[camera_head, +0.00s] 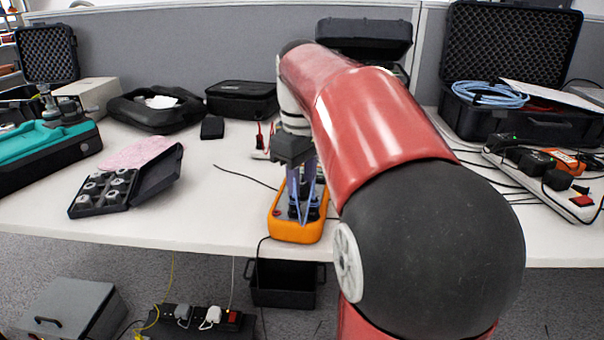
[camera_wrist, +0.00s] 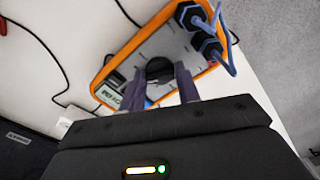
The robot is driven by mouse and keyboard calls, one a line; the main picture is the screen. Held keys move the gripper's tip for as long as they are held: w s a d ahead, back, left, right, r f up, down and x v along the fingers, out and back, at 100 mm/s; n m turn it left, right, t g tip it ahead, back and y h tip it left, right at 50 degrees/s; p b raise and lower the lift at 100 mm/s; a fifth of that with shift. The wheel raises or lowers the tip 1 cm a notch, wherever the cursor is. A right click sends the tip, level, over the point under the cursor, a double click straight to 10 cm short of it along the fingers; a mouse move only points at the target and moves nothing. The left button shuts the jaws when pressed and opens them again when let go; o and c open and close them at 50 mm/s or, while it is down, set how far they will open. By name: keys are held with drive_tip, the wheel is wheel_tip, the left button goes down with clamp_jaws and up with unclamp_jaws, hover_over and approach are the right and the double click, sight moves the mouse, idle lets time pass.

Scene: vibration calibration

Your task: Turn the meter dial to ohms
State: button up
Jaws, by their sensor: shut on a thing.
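The meter (camera_head: 284,232) is an orange-rimmed box with a grey face, lying on the white table near its front edge. In the wrist view the meter (camera_wrist: 107,66) shows a small display (camera_wrist: 110,90) at its lower left and blue leads (camera_wrist: 221,45) plugged in at its upper right. The round black dial (camera_wrist: 158,68) sits in the middle of its face. My gripper (camera_wrist: 160,78) reaches down over the meter, with its fingers shut on the dial's sides. The dial's pointer and markings cannot be read. In the head view my gripper (camera_head: 303,185) partly hides the meter's face.
A tray of small round parts (camera_head: 105,188) lies to the left, beside a teal-lined case (camera_head: 45,150). Black cases (camera_head: 243,98) stand at the back. A power strip (camera_head: 570,200) with plugs is at the right. Cables run across the table around the meter.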

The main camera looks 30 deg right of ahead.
sight(302, 185)
drive_tip(key=shift+m+p, duration=0.45)
drive_tip(key=shift+m, duration=0.65)
drive_tip(key=o, duration=1)
drive_tip(key=shift+r, duration=0.1)
wheel_tip(302, 185, up, 8)
drive_tip(key=shift+f+p, duration=0.2)
drive_tip(key=shift+p, duration=0.5)
